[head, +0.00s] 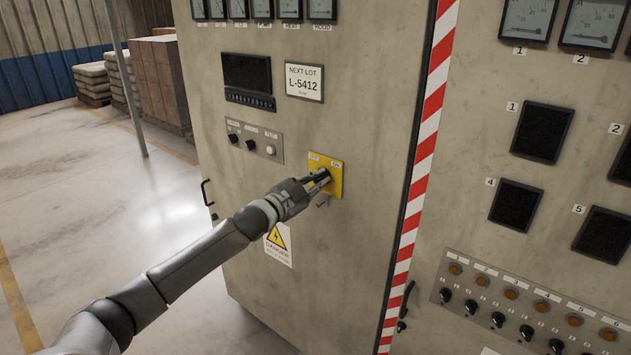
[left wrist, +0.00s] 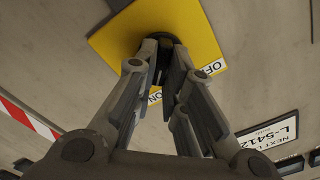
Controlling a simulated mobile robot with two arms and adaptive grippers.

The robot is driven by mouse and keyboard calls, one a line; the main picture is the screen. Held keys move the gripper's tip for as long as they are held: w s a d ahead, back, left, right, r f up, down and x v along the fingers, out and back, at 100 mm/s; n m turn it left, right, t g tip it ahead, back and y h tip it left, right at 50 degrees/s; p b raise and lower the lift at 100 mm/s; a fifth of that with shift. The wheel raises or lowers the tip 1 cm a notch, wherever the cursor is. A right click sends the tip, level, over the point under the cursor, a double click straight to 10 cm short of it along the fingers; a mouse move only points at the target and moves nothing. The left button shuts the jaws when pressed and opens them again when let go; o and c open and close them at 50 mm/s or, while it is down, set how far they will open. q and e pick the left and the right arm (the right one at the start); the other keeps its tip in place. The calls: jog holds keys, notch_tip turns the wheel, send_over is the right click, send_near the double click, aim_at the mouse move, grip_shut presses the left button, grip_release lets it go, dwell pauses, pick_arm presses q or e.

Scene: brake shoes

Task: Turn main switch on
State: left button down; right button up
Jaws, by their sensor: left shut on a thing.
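The main switch is a dark knob on a yellow plate (head: 338,167) on the front of the beige cabinet. The plate carries OFF and ON labels. In the left wrist view the yellow plate (left wrist: 140,35) fills the top middle, and the dark switch knob (left wrist: 167,47) shows between and behind the fingers. My left gripper (head: 322,178) reaches the plate from the left and is shut on the switch knob; its fingertips also show in the left wrist view (left wrist: 160,68). The fingers hide most of the knob, so I cannot tell its exact angle. My right gripper is not in view.
A small panel with knobs (head: 255,141) is left of the plate, and a danger sign (head: 278,244) is below. A red-and-white striped edge (head: 419,165) runs down to the right. Stacked sacks and boxes (head: 159,80) stand at the back left; the floor there is clear.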

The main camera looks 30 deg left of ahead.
pick_arm(q)
jog(key=shift+f, duration=0.1)
dwell(0.3)
jog(key=c, duration=1.5)
grip_release()
jog(key=shift+s, duration=0.1)
jog(key=shift+s, duration=0.45)
jog(key=s, duration=1.1)
jog(key=shift+a, duration=0.45)
